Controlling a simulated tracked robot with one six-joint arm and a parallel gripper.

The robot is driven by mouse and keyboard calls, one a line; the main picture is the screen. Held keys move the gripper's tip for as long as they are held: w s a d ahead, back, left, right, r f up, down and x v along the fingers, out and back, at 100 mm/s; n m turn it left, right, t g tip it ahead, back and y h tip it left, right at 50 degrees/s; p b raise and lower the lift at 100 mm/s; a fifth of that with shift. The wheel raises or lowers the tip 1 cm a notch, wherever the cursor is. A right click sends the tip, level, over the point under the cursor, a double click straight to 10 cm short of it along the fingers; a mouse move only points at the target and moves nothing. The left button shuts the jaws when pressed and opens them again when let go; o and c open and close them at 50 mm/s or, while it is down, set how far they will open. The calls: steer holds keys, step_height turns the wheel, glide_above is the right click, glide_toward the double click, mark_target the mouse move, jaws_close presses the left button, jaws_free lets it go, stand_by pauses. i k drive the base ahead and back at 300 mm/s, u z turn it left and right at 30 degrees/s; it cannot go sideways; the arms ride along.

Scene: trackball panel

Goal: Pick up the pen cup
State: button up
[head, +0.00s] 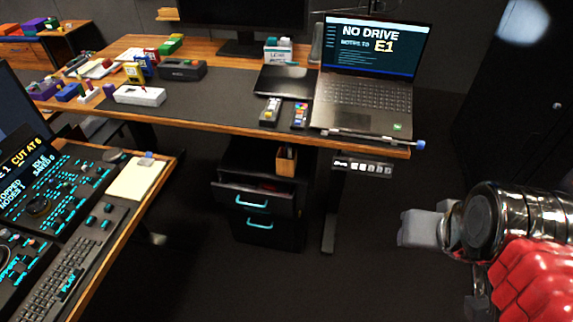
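A brown, square-sided cup (286,163) with dark items in its top looks like the pen cup. It stands upright at the right side of the dark drawer cabinet (262,233) under the desk, close below the desk's front edge. My gripper (412,229) is at the right, over the dark floor, well to the right of the cup and lower in the picture. Its grey fingers point left and nothing shows between them. One finger hides the other, so the gap cannot be made out.
The cabinet's upper drawer (252,198) stands partly open. A desk leg (331,215) stands between the cup and my gripper. The desk (225,110) overhangs the cabinet and holds a laptop (365,80). A console (60,215) fills the lower left. The floor between is clear.

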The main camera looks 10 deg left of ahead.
mark_target(285, 167)
steer(key=z, duration=0.85)
steer(key=i, duration=1.9)
steer(key=u, duration=1.2)
